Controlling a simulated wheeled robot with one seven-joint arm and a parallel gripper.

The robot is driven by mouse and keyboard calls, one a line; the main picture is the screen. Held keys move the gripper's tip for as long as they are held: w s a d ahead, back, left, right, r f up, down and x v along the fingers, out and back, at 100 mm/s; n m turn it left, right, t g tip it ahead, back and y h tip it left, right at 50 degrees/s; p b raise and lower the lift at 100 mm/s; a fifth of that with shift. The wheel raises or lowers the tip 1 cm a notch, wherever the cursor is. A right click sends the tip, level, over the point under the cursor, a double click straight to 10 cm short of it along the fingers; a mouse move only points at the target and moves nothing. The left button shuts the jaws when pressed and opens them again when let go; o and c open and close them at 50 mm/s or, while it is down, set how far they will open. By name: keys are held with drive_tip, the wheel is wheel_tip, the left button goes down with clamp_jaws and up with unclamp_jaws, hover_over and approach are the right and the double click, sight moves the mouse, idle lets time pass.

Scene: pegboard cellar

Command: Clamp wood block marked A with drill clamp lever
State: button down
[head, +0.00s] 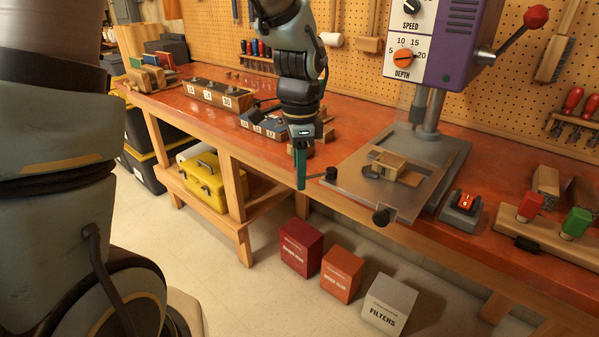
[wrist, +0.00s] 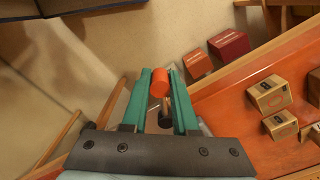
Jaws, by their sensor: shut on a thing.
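My gripper (head: 301,183) points down at the left front edge of the grey drill table (head: 343,182). In the wrist view its green fingers (wrist: 160,84) are shut on an orange cylindrical handle, the lever handle (wrist: 159,83). A thin rod leads from it to a black knob (wrist: 165,121); this black knob (head: 331,173) also shows beside my gripper in the head view. The fingers hide the handle in the head view. A pale wood block (head: 388,160) sits on the drill table among other light wood pieces. I cannot read a letter A on it.
The purple drill press (head: 435,45) rises behind the table. A second black knob (head: 382,216) sticks out at its front. Three boxes (head: 342,272) are on the floor below.

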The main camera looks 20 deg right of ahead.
drive_tip(key=shift+s, duration=0.1)
drive_tip(key=c, duration=0.7)
unclamp_jaws()
wheel_tip(320, 180, up, 11)
drive_tip(key=shift+f+b, duration=0.1)
drive_tip(key=shift+b, duration=0.65)
drive_tip(key=w+a+f+n, duration=0.1)
drive_tip(key=a+f+n, duration=0.2)
drive_tip(key=a+n, duration=0.3)
drive_tip(key=a+f+n+t, duration=0.1)
drive_tip(key=a+f+n, duration=0.3)
drive_tip(key=a, duration=0.7)
drive_tip(key=w+a+f+n, duration=0.1)
drive_tip(key=a+f+n, duration=0.3)
drive_tip(key=a+n, duration=0.5)
drive_tip(key=shift+w+a+f+t, duration=0.1)
drive_tip(key=shift+w+a+t, duration=0.2)
